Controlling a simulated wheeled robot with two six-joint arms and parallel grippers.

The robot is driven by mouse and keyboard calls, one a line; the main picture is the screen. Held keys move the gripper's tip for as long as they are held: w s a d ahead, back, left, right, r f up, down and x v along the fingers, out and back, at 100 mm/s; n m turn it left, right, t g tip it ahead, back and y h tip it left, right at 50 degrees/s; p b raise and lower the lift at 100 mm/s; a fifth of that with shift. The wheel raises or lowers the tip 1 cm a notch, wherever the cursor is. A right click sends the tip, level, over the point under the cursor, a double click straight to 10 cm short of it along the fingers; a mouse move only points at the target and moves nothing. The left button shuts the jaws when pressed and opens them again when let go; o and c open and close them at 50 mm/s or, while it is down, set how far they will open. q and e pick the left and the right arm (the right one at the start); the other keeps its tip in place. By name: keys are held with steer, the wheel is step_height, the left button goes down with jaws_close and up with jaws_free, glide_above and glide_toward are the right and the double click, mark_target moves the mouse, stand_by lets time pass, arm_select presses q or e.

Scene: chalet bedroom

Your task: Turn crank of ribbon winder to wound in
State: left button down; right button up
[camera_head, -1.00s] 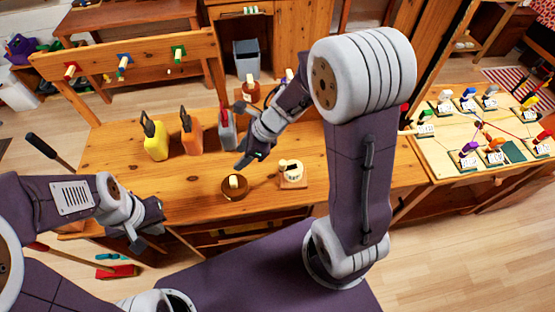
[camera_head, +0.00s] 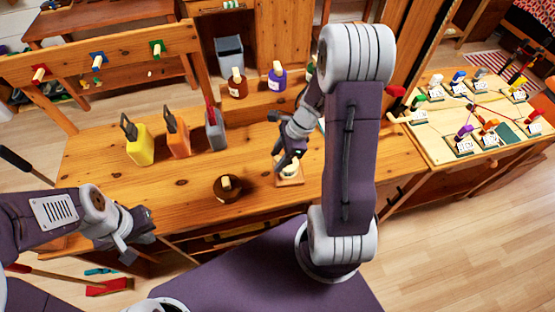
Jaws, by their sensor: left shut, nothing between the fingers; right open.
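A small device with a square wooden base and a cream drum (camera_head: 289,181), which looks like the ribbon winder, stands on the wooden bench. My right gripper (camera_head: 281,162) is open, directly over it, and hides much of its top. I cannot make out the crank, or whether the fingers touch it. My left gripper (camera_head: 147,238) is shut and empty, low at the left by the bench's front edge, well away from the winder.
A dark round wooden piece with a pale block (camera_head: 228,188) sits left of the winder. The bench's front left is clear.

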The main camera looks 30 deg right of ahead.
steer(key=shift+a+f, duration=0.15)
steer(key=shift+f, duration=0.15)
steer(key=shift+a, duration=0.1)
steer(key=shift+w, duration=0.1)
steer(key=shift+c, duration=0.4)
jaws_close()
